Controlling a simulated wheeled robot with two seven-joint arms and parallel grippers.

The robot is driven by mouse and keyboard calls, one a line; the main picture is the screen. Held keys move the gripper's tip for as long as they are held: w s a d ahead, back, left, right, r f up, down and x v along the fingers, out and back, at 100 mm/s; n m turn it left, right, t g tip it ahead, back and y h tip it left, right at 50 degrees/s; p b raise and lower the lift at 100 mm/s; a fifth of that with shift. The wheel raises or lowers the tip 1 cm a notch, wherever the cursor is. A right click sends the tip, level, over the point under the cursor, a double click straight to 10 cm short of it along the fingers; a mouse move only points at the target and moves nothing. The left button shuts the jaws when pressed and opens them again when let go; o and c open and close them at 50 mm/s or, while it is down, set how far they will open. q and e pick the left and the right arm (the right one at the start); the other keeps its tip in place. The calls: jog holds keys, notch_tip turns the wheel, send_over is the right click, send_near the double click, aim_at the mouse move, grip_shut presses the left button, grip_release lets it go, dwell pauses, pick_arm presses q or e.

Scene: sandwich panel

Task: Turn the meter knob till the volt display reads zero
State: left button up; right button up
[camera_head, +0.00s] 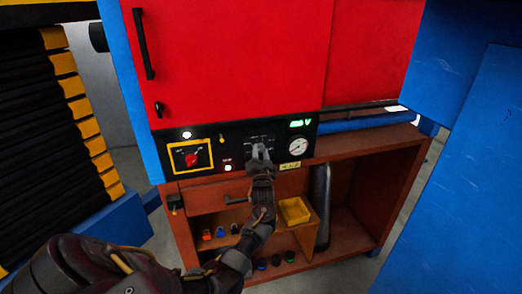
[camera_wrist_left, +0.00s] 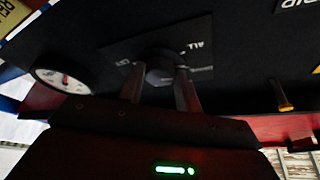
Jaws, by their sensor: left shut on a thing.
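The black control panel (camera_head: 240,155) runs across the front of the machine. The meter knob (camera_wrist_left: 160,70) is a dark round knob on a black plate with white lettering, seen in the left wrist view. My left gripper (camera_head: 260,153) reaches up to the panel and covers the knob in the head view. In the left wrist view its two fingers (camera_wrist_left: 160,88) stand on either side of the knob, shut on it. The volt display (camera_head: 300,124) glows green up to the right of the gripper; its digits are too small to read, followed by a V. My right gripper is not in view.
A round white gauge (camera_head: 297,147) is right of the gripper. A red rotary switch (camera_head: 191,159) in a yellow frame and a small yellow toggle (camera_head: 222,140) are left. Below are a drawer (camera_head: 215,197), a yellow bin (camera_head: 294,211) and a grey cylinder (camera_head: 321,200).

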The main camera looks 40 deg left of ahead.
pick_arm(q)
jog(key=shift+m+h, duration=0.6)
jog(key=shift+m, duration=0.7)
jog(key=o, duration=1)
jog(key=shift+c, duration=0.2)
